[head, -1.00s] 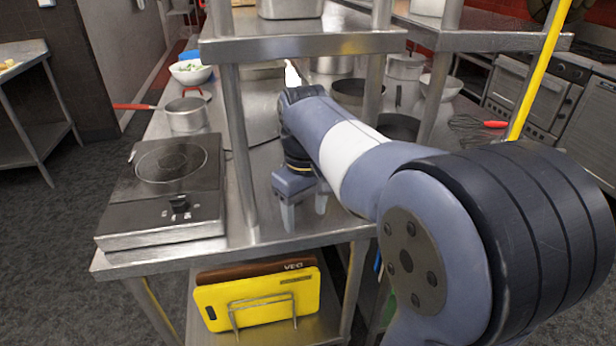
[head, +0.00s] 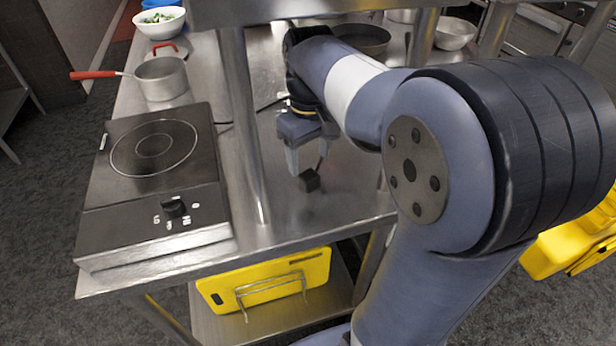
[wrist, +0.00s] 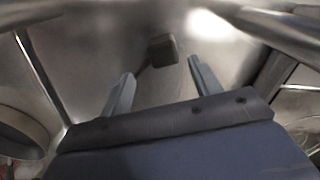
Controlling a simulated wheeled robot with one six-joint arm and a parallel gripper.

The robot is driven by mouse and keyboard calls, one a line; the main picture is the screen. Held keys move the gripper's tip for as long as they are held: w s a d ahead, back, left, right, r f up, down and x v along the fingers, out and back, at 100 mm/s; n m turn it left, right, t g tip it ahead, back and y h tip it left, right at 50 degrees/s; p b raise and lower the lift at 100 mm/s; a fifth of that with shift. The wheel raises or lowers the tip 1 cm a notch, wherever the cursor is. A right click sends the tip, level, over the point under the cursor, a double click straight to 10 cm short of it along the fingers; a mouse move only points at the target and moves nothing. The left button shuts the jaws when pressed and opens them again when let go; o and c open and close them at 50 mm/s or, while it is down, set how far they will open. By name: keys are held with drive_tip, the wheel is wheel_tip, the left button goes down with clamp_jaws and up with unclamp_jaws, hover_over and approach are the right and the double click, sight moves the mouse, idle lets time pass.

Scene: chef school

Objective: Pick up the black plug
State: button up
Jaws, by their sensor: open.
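The black plug (head: 310,180) is a small dark block lying on the steel table top (head: 345,192). In the wrist view the plug (wrist: 162,50) lies beyond the fingertips, between their lines, a little left of the middle. My gripper (head: 308,165) points down just above and behind the plug in the head view. In the wrist view my gripper (wrist: 160,75) has its two fingers spread wide with nothing between them. A dark cord shows beside the plug, partly hidden by the gripper.
A black induction hob (head: 155,175) stands to the left, with a red-handled saucepan (head: 162,80) behind it. A steel shelf post (head: 243,125) rises between the hob and my gripper. The upper shelf (head: 280,10) overhangs the back. A dark pan (head: 360,40) sits behind my arm.

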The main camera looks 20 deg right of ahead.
sight(306, 172)
drive_tip(key=f, duration=0.5)
drive_tip(key=shift+a+f+b, duration=0.2)
drive_tip(key=shift+a+b, duration=0.1)
drive_tip(key=shift+a, duration=0.05)
drive_tip(key=c, duration=1.1)
drive_tip(key=shift+r, duration=0.1)
